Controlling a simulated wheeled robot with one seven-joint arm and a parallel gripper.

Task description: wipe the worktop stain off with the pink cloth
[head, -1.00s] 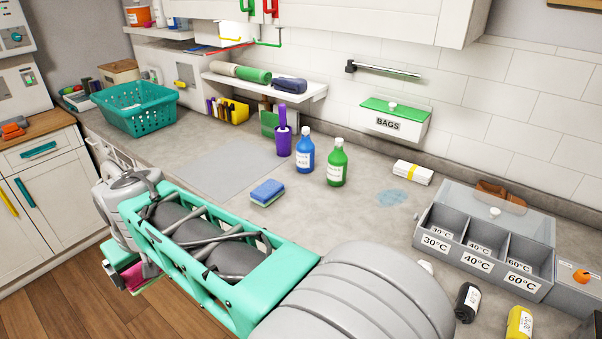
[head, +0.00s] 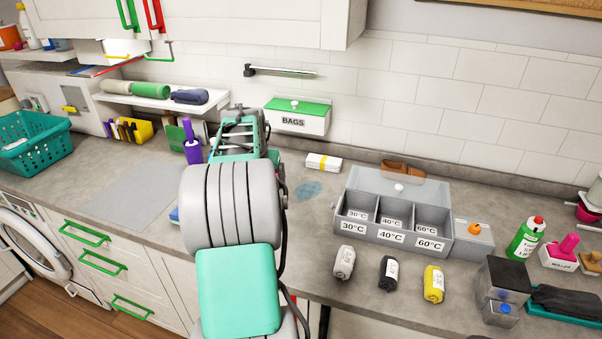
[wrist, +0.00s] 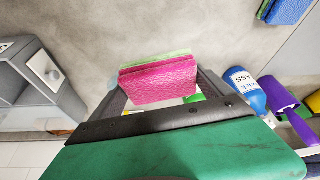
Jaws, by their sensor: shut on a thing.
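The pink cloth (wrist: 160,80), folded thick with a green layer along its upper edge, is held in my gripper (wrist: 162,92) in the wrist view. The gripper is shut on it, and bare worktop shows beyond the cloth. In the head view my own arm hides the gripper and the cloth. The stain (head: 309,190) is a pale blue patch on the grey worktop (head: 330,285), just right of my arm and left of the sorting box.
The grey compartment box (head: 391,238) stands right of the stain, with several rolled cloths in front. A blue bottle (wrist: 247,90) and a purple brush (wrist: 283,94) stand near the gripper. A BAGS box (head: 297,117) hangs above.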

